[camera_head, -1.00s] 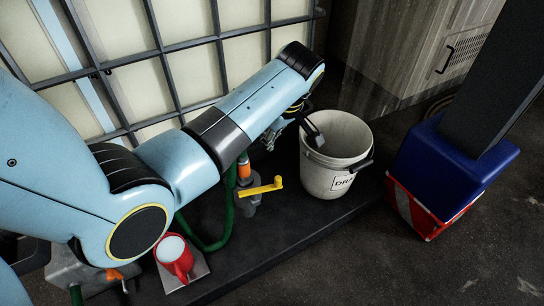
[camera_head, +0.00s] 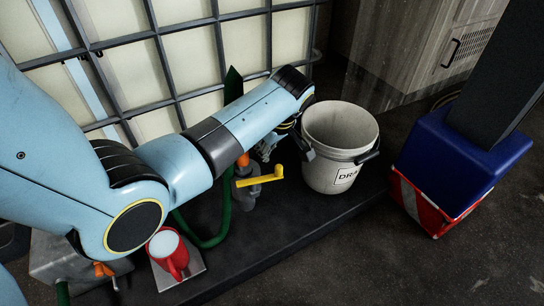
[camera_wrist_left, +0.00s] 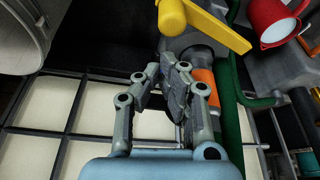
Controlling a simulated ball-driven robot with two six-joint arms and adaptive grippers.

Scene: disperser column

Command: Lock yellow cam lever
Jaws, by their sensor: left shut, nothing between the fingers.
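The yellow cam lever (camera_head: 260,178) is on a grey valve fitting (camera_head: 243,195) low in front of the caged tank. Its handle points right in the head view. In the wrist view the lever (camera_wrist_left: 222,28) crosses the top, above and right of my fingertips. My left gripper (camera_wrist_left: 176,68) is shut and empty, its fingertips just short of the lever and beside the orange collar (camera_wrist_left: 203,78). No contact with the lever is clear. In the head view the gripper (camera_head: 268,148) is largely hidden behind my wrist. My right gripper is not in view.
A white bucket (camera_head: 332,170) stands right of the lever. A red jug (camera_head: 168,254) sits on a metal plate (camera_head: 190,276) to the lower left. A green hose (camera_head: 212,242) runs beside the fitting. The tank's grid cage (camera_head: 158,52) stands behind.

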